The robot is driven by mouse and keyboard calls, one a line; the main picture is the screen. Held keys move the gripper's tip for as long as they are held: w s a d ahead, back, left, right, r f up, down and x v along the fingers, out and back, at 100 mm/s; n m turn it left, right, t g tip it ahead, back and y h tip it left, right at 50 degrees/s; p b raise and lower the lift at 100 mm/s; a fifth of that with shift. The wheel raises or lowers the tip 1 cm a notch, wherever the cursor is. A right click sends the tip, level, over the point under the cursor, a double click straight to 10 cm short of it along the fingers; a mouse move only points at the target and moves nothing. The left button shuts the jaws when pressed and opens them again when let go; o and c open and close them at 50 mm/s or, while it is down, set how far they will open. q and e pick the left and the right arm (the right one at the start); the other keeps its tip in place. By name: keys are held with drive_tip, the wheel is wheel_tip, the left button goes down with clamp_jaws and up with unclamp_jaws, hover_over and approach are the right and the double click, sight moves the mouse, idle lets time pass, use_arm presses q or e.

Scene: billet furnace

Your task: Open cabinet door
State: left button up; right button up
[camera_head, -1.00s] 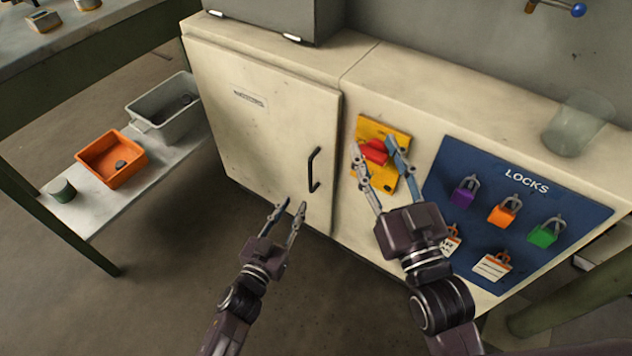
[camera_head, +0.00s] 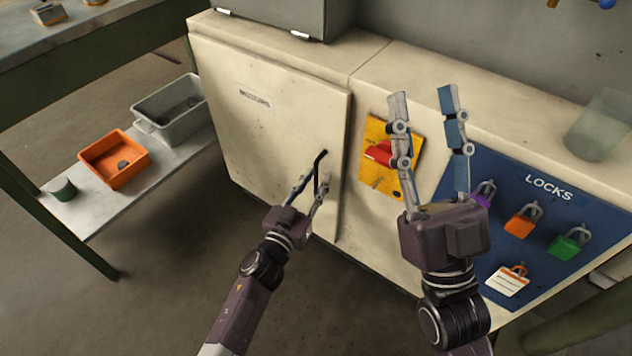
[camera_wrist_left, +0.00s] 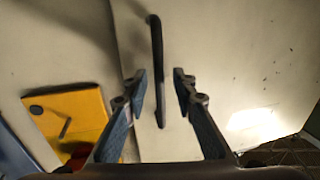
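The cream cabinet door (camera_head: 265,125) looks closed, with a small label near its top. Its black bar handle (camera_head: 321,165) stands upright near the door's right edge. My left gripper (camera_head: 313,190) is at the lower part of the handle with its fingers apart. In the left wrist view the handle (camera_wrist_left: 157,60) runs down between the two open fingertips (camera_wrist_left: 158,92), with a gap on each side. My right gripper (camera_head: 425,98) is open and empty, raised in front of the yellow panel and the blue lock board.
A yellow panel with a red switch (camera_head: 381,153) is right of the door. The blue lock board (camera_head: 500,250) holds several padlocks. A low shelf at left carries an orange bin (camera_head: 100,178) and a grey bin (camera_head: 160,132). A clear cup (camera_head: 600,125) stands on the cabinet top.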

use_arm(q)
drive_tip(key=shift+w, duration=0.1)
clamp_jaws()
idle(0.6)
